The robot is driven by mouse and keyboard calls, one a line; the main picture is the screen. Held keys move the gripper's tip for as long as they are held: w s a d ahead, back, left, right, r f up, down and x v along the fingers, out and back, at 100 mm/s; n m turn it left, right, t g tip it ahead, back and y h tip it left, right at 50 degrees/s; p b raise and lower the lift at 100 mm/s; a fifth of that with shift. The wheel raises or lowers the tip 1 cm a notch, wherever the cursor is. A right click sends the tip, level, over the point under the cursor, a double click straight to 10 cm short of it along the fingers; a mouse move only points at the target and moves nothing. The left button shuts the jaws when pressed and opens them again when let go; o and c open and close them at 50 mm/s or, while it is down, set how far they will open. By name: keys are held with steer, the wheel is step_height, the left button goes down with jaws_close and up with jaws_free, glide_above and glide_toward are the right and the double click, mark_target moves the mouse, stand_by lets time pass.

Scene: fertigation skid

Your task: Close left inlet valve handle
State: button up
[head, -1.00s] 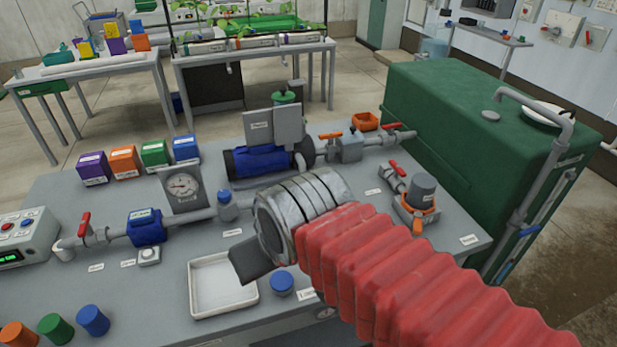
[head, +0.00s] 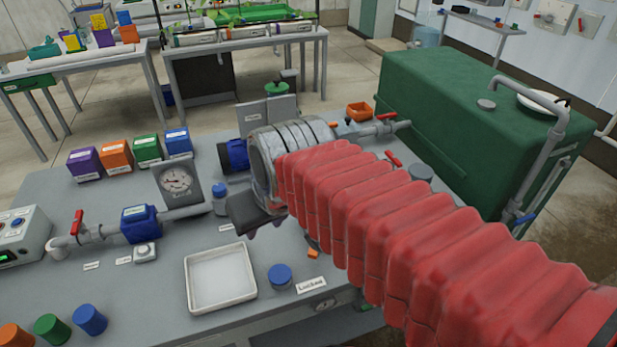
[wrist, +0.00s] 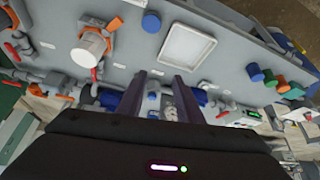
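The left inlet valve has a red handle (head: 78,222) standing upright on the grey pipe at the left of the bench, just left of a blue pipe unit (head: 140,224). The red handle also shows small in the wrist view (wrist: 223,114), right of my fingers. My gripper (head: 248,212) is over the middle of the bench, well right of the handle, and partly hidden behind my arm's sleeve. In the wrist view my gripper's two fingers (wrist: 158,77) are apart with nothing held. A blue-capped bottle (wrist: 153,95) shows between them, beyond.
A pressure gauge (head: 177,180) and a blue-capped bottle (head: 220,198) stand between my gripper and the valve. A white tray (head: 221,276) lies at the front. A control box (head: 20,235) sits left of the valve. Coloured boxes (head: 116,154) line the back.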

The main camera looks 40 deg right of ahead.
steer(key=w+d+f+m, duration=0.1)
steer(key=w+d+f, duration=0.2)
steer(key=w+d, duration=0.6)
steer(key=w+d+f+m+g+h, duration=0.1)
steer(key=w+d+f, duration=0.3)
steer(key=w+d, duration=0.6)
steer(key=d, duration=0.6)
steer(key=shift+w+d, duration=0.25)
steer(key=shift+f, duration=0.2)
steer(key=x, duration=1.3)
steer(key=shift+w+f, duration=0.1)
steer(key=shift+f, duration=0.2)
jaws_close()
steer(key=shift+a, duration=0.1)
